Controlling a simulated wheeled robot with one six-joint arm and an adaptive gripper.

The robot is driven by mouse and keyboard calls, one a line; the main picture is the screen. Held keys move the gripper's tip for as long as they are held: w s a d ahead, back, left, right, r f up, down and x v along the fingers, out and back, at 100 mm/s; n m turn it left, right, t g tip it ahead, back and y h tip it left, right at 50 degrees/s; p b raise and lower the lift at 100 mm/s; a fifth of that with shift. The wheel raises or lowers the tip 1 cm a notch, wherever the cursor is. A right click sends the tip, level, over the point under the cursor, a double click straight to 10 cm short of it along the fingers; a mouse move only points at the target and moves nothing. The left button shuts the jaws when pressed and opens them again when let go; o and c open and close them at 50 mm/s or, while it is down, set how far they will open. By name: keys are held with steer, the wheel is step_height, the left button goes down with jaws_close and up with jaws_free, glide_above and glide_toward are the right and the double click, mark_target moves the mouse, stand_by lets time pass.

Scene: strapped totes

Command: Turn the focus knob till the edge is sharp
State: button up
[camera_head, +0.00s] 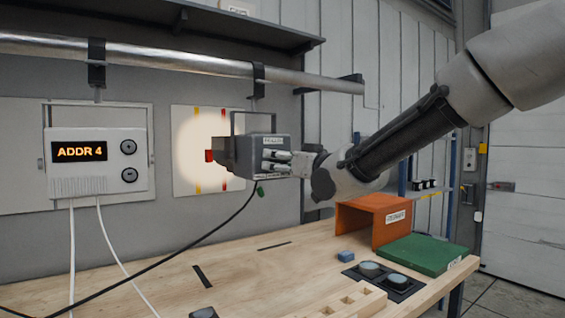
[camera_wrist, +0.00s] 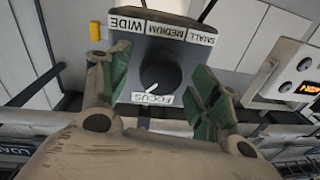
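The grey lamp (camera_head: 243,152) hangs from the pipe and casts a round, pale patch of light (camera_head: 192,158) on the white wall board. The patch's edge looks soft. In the wrist view the black focus knob (camera_wrist: 160,76) sits on the lamp's back face, above a FOCUS label (camera_wrist: 152,98); its white pointer line shows at its lower left. My gripper (camera_head: 277,161) is at the lamp's back. In the wrist view my gripper (camera_wrist: 163,84) is open, with a green-padded finger on each side of the knob and gaps between. Whether the fingertips reach the knob's depth is unclear.
A control box (camera_head: 97,160) reading ADDR 4 hangs at left with cables. A black cable runs from the lamp across the bench (camera_head: 150,270).

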steer(key=v, duration=1.2)
stand_by(0.7)
